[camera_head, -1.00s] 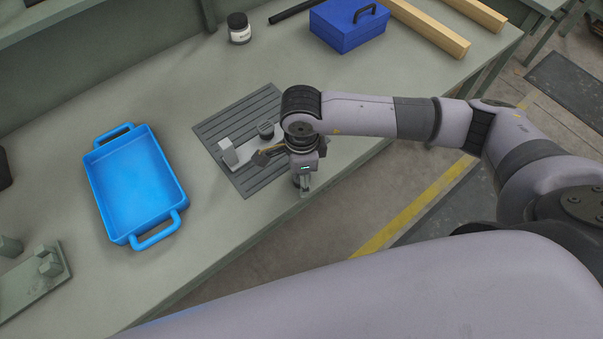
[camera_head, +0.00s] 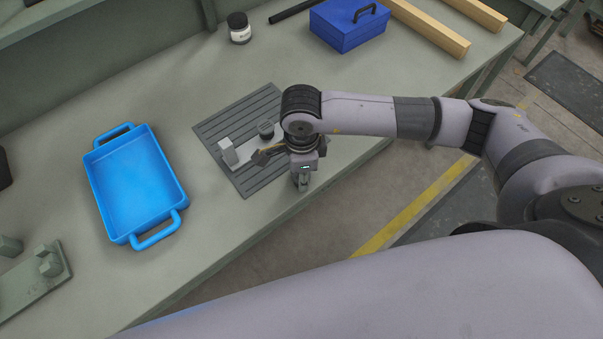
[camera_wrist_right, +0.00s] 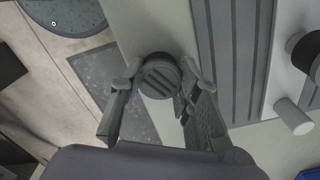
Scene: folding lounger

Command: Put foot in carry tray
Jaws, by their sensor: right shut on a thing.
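The foot (camera_wrist_right: 160,82) is a dark grey round piece with a ribbed face, seen between the fingertips in the right wrist view. My right gripper (camera_head: 302,183) is shut on it near the front edge of the bench, just off the grey mat. In the head view the gripper hides most of the foot. The carry tray (camera_head: 96,184) is bright blue with a handle at each end. It stands on the bench to the left and is empty. My left gripper is not in view.
A ribbed grey mat (camera_head: 258,103) holds a pale part (camera_head: 228,152) and a dark round knob (camera_head: 266,129). A jar (camera_head: 239,29) and a blue box (camera_head: 346,35) stand behind. A plate with blocks (camera_head: 35,285) lies front left. Bench between mat and tray is clear.

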